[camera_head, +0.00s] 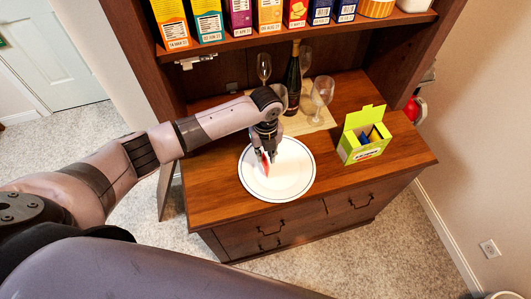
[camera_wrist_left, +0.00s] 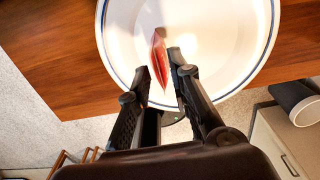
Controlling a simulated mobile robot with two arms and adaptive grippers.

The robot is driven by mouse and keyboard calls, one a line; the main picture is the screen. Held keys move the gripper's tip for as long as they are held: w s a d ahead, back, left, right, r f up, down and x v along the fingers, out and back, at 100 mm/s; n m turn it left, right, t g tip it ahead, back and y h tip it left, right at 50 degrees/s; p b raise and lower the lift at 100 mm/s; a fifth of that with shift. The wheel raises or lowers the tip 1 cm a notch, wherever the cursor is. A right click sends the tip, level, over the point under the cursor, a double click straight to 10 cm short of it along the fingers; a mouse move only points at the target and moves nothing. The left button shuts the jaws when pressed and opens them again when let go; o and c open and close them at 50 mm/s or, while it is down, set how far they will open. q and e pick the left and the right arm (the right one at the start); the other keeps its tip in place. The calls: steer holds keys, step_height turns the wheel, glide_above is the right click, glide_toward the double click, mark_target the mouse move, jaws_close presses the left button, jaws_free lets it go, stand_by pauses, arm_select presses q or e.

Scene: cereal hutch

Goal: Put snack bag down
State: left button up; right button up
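The snack bag (camera_head: 265,164) is small, red and partly white. It is on edge between the fingers of my left gripper (camera_head: 267,152), over the white plate (camera_head: 300,187) with a dark rim line. I cannot tell whether the bag touches the plate. My right gripper is not in view.
A dark bottle (camera_head: 292,80) and wine glasses (camera_head: 321,93) stand behind the plate. An open green-yellow box (camera_head: 366,138) stands to its right on the wooden counter (camera_head: 400,155). Several boxes line the shelf (camera_head: 300,38) above. The counter between plate and green-yellow box is clear.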

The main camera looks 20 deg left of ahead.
arm_select(q)
steer(key=shift+o, duration=0.7)
steer(key=shift+r, duration=0.15)
step_height(320, 180, up, 12)
steer(key=b, duration=0.1)
steer(key=shift+b, duration=0.4)
